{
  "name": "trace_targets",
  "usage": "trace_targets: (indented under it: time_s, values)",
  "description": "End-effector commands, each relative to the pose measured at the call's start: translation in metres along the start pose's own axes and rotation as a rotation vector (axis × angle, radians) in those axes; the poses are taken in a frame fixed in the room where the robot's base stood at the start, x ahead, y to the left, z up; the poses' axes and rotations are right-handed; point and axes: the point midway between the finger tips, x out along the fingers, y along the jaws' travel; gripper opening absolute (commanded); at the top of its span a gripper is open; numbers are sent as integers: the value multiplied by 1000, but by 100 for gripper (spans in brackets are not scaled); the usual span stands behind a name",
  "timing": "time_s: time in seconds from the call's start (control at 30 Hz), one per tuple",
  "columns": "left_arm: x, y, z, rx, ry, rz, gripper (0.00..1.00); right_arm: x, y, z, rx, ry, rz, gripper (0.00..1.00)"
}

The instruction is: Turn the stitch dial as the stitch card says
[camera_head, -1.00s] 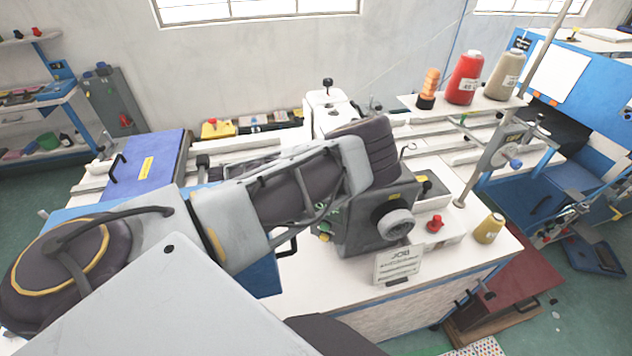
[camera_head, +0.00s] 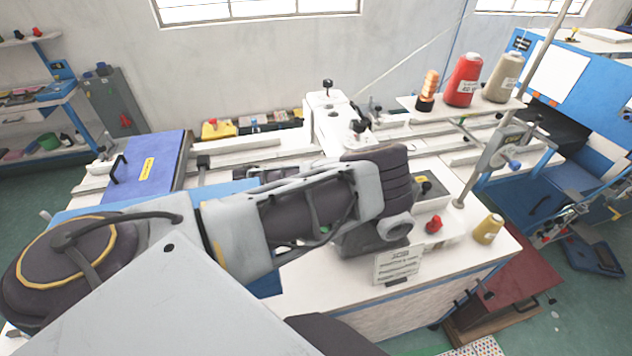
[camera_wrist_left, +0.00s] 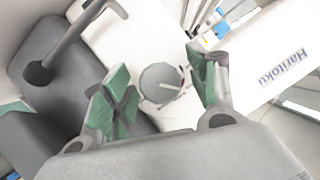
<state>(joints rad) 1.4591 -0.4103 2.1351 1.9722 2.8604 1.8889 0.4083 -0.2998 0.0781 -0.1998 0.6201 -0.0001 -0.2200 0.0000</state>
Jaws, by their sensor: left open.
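The stitch card (camera_head: 397,265), a white sheet headed JOB, stands at the table's front edge; its smaller text is too small to read. In the left wrist view a round grey dial (camera_wrist_left: 163,83) with a pale line across it sits on a white surface. My left gripper (camera_wrist_left: 158,92) is open, its green-padded fingers apart on either side of the dial in the picture; whether they touch it I cannot tell. My right gripper is not in view.
A grey part with a rod (camera_wrist_left: 40,72) lies close to the left finger in the wrist view. A white panel lettered Haritoku (camera_wrist_left: 280,65) is at right.

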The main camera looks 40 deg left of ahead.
Motion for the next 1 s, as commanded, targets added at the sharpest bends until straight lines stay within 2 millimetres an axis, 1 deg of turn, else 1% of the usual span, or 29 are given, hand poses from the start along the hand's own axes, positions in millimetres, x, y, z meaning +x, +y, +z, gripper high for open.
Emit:
trace_targets:
  time_s: [0.03, 0.07, 0.37, 0.63, 1.0]
  values:
    - [0, 0, 0, 0, 0, 0, 56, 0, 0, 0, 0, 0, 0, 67]
    - [0, 0, 0, 0, 0, 0, 52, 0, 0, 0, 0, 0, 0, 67]
    - [0, 0, 0, 0, 0, 0, 13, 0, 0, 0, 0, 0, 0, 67]
    - [0, 0, 1, 22, 1, -11, 12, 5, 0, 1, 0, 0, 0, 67]
    - [1, 0, 1, 136, 3, -59, 12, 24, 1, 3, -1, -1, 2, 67]
